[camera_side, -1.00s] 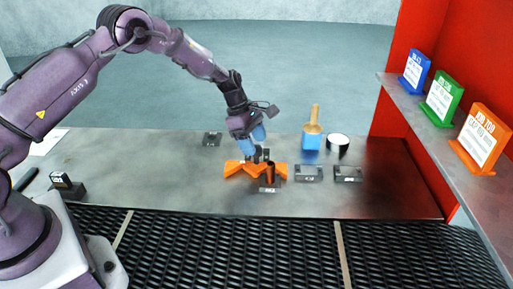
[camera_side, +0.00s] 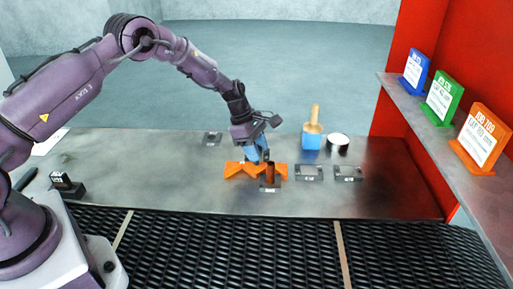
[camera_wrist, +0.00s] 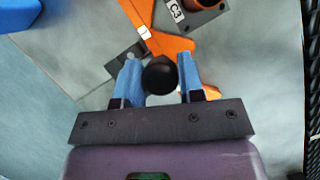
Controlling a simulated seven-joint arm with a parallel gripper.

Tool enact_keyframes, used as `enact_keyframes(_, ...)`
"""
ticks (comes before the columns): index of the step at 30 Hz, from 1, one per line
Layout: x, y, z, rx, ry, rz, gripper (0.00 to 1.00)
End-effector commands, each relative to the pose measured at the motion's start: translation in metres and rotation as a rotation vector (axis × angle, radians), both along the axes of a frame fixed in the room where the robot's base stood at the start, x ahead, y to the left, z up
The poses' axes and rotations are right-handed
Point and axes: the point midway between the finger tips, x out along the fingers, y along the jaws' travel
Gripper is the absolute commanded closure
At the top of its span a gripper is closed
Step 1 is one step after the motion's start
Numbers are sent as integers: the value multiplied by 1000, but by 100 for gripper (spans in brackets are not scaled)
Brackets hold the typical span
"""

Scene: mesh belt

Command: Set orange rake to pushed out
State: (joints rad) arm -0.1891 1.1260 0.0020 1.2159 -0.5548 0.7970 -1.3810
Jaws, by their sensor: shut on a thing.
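The orange rake (camera_side: 236,169) lies on the grey table, a wide flat orange shape; part of it also shows in the wrist view (camera_wrist: 170,43). My gripper (camera_side: 259,157) is low over the rake. In the wrist view my gripper's blue fingers (camera_wrist: 160,78) stand on either side of a round black knob (camera_wrist: 160,75) and are shut on it. The knob sits beside the orange piece, above a dark bracket. In the side view the fingers hide most of the knob.
A dark block labelled C3 (camera_wrist: 198,14) with a brown cylinder stands close beside the rake. Two more dark blocks (camera_side: 309,173) (camera_side: 348,174) lie to the right. A blue holder with a wooden-handled brush (camera_side: 312,135) and a white-topped round container (camera_side: 338,142) stand behind. The black mesh belt (camera_side: 230,240) runs in front.

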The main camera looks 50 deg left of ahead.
Motion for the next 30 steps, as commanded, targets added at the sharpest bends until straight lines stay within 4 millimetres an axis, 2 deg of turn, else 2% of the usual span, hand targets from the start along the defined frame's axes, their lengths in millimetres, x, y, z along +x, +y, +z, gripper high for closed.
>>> enact_keyframes(5, -15, -17, 1, -4, 2, 0, 100)
enact_keyframes(21, -109, -112, 1, -6, 3, -4, 100)
enact_keyframes(30, -134, -136, 1, -5, 1, -3, 100)
